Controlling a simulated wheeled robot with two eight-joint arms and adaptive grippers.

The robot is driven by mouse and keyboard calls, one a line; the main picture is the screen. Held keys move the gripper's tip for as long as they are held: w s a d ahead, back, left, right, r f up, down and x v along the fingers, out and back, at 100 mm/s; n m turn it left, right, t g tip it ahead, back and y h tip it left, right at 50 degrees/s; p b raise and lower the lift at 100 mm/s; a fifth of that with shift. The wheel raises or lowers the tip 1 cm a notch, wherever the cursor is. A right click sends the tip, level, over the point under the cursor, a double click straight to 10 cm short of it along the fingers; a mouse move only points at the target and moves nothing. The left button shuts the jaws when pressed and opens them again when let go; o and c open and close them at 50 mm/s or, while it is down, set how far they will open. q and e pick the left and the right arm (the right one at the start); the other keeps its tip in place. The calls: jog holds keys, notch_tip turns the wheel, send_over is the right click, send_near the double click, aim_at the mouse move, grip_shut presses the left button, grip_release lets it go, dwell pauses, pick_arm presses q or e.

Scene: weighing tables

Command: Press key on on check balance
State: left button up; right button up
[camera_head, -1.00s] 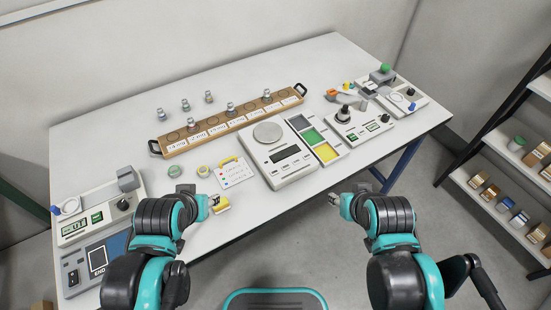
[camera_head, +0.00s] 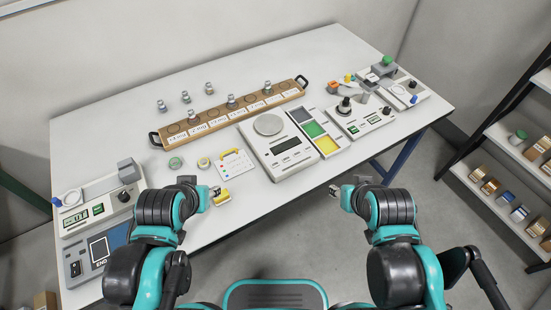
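A white balance (camera_head: 287,160) with a round metal pan (camera_head: 268,125), a dark display (camera_head: 286,145) and keys along its front stands mid-table; I cannot read its labels. My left gripper (camera_head: 217,192) is left of the balance, over the table's front edge, with a small yellow piece (camera_head: 222,197) at its tips; whether it is gripped is unclear. My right gripper (camera_head: 335,191) is right of and in front of the balance, beyond the table edge, with nothing visible in it. Neither gripper touches the balance.
A wooden weight rack (camera_head: 232,112) lies behind the balance. A tray with coloured sections (camera_head: 314,130) and a device with a black knob (camera_head: 362,120) stand to its right. A card (camera_head: 236,164) lies to its left. More devices (camera_head: 95,210) stand at the far left.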

dwell(0.4)
grip_shut()
dwell(1.1)
